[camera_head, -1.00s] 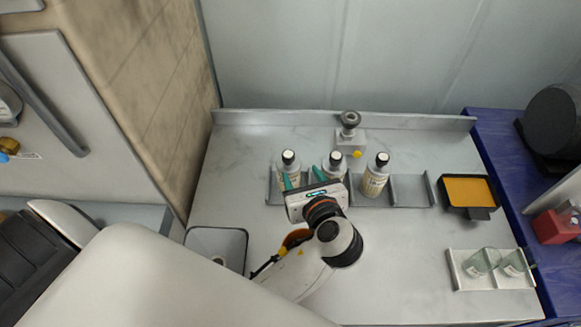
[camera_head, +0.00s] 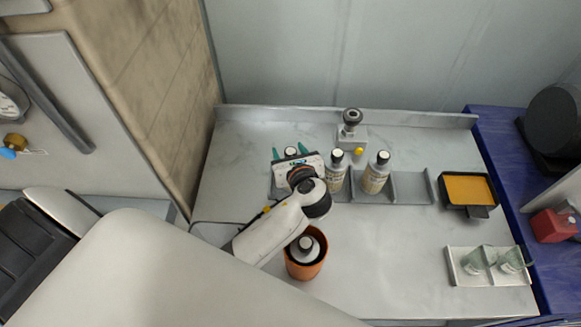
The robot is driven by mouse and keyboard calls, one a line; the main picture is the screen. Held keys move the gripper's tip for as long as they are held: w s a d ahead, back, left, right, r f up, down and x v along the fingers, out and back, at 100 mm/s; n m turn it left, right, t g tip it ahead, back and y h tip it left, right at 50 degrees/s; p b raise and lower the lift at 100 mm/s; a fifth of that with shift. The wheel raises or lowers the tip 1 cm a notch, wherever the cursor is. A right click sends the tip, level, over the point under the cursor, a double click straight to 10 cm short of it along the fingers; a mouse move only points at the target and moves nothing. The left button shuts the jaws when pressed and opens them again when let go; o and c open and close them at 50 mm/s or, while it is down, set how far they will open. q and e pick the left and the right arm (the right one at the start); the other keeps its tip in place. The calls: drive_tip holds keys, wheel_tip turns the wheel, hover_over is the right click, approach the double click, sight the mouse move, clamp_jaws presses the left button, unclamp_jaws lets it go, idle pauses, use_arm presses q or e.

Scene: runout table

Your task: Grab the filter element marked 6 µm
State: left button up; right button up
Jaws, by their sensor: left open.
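Several bottle-shaped items with dark shoulders and white tops are in view; their label text is too small to read, so I cannot tell which is marked 6 µm. The left one (camera_head: 291,152) is mostly hidden behind my left gripper (camera_head: 290,149), which is open, its teal fingertips showing on either side of the top. The middle one (camera_head: 337,171) and the right one (camera_head: 376,174) stand upright in a grey compartmented rack (camera_head: 411,188). Another (camera_head: 306,248) sits in an orange-brown cup (camera_head: 306,270) at the front. My right gripper is not in view.
A knobbed fixture (camera_head: 351,130) stands behind the rack. A black tray with a yellow-orange inside (camera_head: 468,189) is at right, and a white holder (camera_head: 457,276) with clear glasses is at front right. The table's front middle is clear.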

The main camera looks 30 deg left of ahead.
use_arm(q)
drive_tip(key=shift+w+a+f, duration=0.15)
drive_tip(key=shift+w+a, duration=0.05)
drive_tip(key=shift+s+f, duration=0.1)
clamp_jaws()
